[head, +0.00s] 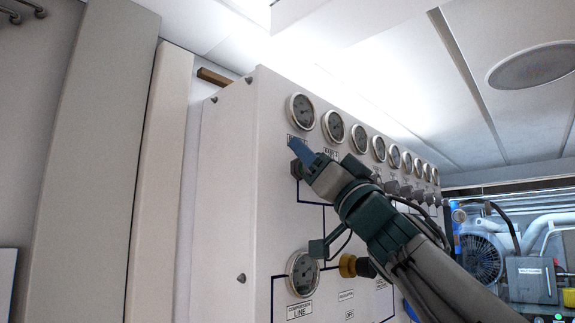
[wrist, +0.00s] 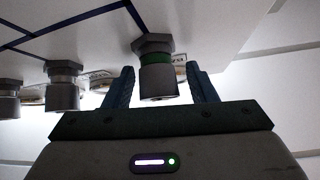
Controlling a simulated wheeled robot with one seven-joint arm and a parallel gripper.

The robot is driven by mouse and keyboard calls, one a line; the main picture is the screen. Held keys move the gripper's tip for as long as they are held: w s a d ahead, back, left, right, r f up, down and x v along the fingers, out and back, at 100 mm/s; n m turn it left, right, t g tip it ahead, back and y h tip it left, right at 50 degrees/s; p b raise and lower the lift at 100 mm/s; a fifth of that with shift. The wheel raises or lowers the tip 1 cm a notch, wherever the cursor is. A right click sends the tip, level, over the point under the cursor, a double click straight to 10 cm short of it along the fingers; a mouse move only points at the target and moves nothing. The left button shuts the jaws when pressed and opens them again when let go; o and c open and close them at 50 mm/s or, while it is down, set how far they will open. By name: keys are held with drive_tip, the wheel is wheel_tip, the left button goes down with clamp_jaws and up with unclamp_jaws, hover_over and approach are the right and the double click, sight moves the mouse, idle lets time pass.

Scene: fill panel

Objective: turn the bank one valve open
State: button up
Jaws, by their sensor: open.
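The valve at the left end of the upper row, below the first gauge, is a grey knob with a green band and a hex base (wrist: 157,70). I take it as the bank one valve; its label is partly hidden and hard to read. In the head view only its dark part (head: 296,170) shows beside my gripper (head: 301,152). In the wrist view my gripper (wrist: 162,80) is open, with one blue finger on each side of the knob. Small gaps show, so the fingers look apart from it.
The white panel (head: 228,165) carries a row of gauges (head: 301,111) with more valves (wrist: 63,85) beside this one. Below are a larger gauge (head: 302,273) and a yellow-and-black knob (head: 349,266), close to my arm. Machinery with a fan (head: 481,259) stands at the right.

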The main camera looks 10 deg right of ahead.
drive_tip(key=c, duration=1)
drive_tip(key=shift+o, duration=0.2)
drive_tip(key=shift+n+g+y, duration=0.3)
drive_tip(key=shift+n+y, duration=0.3)
drive_tip(key=shift+n, duration=0.1)
drive_tip(key=n+g+y, duration=0.2)
drive_tip(key=n+y, duration=0.1)
drive_tip(key=n, duration=0.1)
drive_tip(key=n+g+y, duration=0.2)
drive_tip(key=n+g, duration=0.1)
drive_tip(key=n, duration=0.1)
drive_tip(key=shift+a+y, duration=0.2)
drive_tip(key=shift+y, duration=0.2)
drive_tip(key=shift+s+a+f+n+g+y+p, duration=0.1)
drive_tip(key=shift+n+g+y, duration=0.35)
drive_tip(key=shift+n+g, duration=0.7)
drive_tip(key=shift+s+r+n+g+y+p, duration=0.1)
drive_tip(key=shift+n+g+y, duration=0.3)
drive_tip(key=shift+n+g, duration=0.75)
drive_tip(key=shift+s+a+f+n+g+y+p, duration=0.1)
drive_tip(key=shift+n+g+y, duration=0.55)
drive_tip(key=shift+n, duration=0.85)
drive_tip(key=shift+n+g, duration=0.3)
drive_tip(key=shift+g, duration=0.15)
drive_tip(key=o, duration=1)
drive_tip(key=shift+c, duration=0.2)
